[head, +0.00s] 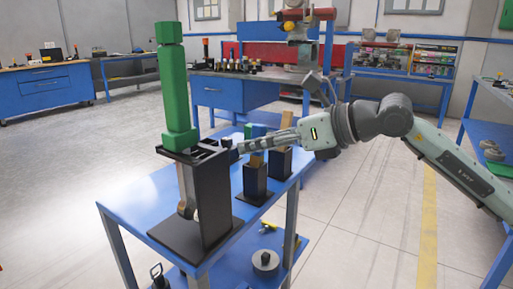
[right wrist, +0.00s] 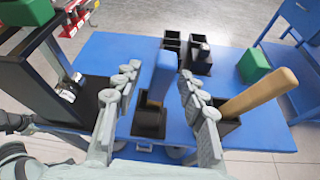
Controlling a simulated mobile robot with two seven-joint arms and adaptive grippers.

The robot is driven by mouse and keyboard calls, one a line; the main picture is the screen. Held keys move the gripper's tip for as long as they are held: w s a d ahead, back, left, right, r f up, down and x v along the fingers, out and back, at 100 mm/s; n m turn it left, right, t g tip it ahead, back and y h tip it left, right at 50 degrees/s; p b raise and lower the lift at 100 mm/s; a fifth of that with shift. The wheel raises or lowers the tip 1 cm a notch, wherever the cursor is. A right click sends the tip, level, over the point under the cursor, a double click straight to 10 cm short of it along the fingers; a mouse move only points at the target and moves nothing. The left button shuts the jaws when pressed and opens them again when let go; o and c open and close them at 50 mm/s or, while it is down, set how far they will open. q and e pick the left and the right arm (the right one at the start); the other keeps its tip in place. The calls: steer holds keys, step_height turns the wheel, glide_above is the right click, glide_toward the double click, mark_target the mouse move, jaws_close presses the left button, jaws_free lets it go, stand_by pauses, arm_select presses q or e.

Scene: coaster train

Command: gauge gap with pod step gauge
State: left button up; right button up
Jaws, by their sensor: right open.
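My right gripper (head: 243,147) is open beside the upper part of a black stand (head: 217,200). In the right wrist view the two fingers of my right gripper (right wrist: 158,76) are apart, with an upright blue bar (right wrist: 162,72) showing between them. I see no firm contact, and depth is hard to judge. The bar's lower end is in a black holder (right wrist: 149,122). A wooden bar (right wrist: 262,92) leans in another black holder (right wrist: 228,127). I cannot tell which piece is the pod step gauge. A tall green column (head: 177,90) rises above the stand. My left gripper is not in view.
The blue table (head: 150,190) has free room at its near left edge. Black open boxes (right wrist: 172,42) and a green block (right wrist: 253,65) stand farther along it. A lower shelf holds a round grey item (head: 265,261). Other workbenches stand behind.

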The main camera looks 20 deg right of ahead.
steer(key=shift+w+a+f, duration=0.15)
steer(key=shift+w+a, duration=0.05)
steer(key=shift+c, duration=0.6)
jaws_close()
steer(key=shift+r, duration=0.2)
